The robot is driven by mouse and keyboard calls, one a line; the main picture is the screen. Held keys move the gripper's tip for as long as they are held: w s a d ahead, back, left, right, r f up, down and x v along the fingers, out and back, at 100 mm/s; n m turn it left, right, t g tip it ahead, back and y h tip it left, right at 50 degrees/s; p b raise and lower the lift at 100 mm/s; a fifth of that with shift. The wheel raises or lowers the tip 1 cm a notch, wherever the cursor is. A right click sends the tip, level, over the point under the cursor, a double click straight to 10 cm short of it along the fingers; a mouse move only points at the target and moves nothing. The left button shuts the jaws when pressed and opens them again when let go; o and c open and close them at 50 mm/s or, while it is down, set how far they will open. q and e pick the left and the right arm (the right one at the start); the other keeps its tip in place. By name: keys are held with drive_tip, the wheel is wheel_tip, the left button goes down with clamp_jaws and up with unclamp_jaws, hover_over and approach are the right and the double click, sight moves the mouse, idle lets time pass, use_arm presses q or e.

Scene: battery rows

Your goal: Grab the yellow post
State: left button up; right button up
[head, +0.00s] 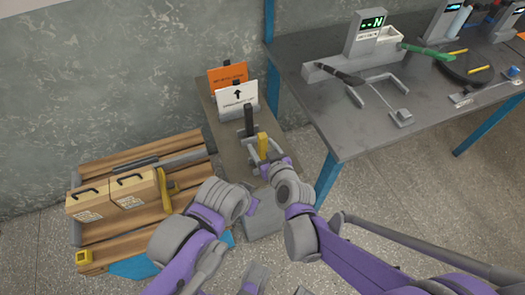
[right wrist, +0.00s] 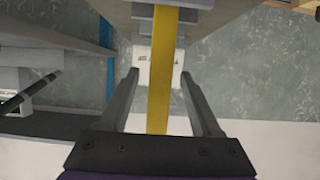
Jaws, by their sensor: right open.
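The yellow post (head: 262,146) stands upright on a narrow grey stand, in front of a black post (head: 249,120). My right gripper (head: 268,163) is at the yellow post in the head view. In the right wrist view the right gripper (right wrist: 160,82) is open, with one finger on each side of the yellow post (right wrist: 159,55) and a gap to both fingers. The post's lower part is partly hidden by my gripper in the head view. My left arm's wrist reaches in beside the stand, but its fingers do not show clearly.
A white arrow sign (head: 237,103) and an orange sign (head: 229,76) stand behind the posts. A grey workbench (head: 320,105) with devices is at the right. A wooden pallet (head: 140,215) with cardboard boxes (head: 134,190) lies at the left.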

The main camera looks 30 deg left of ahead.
clamp_jaws()
drive_tip(key=shift+r, duration=0.1)
idle(0.3)
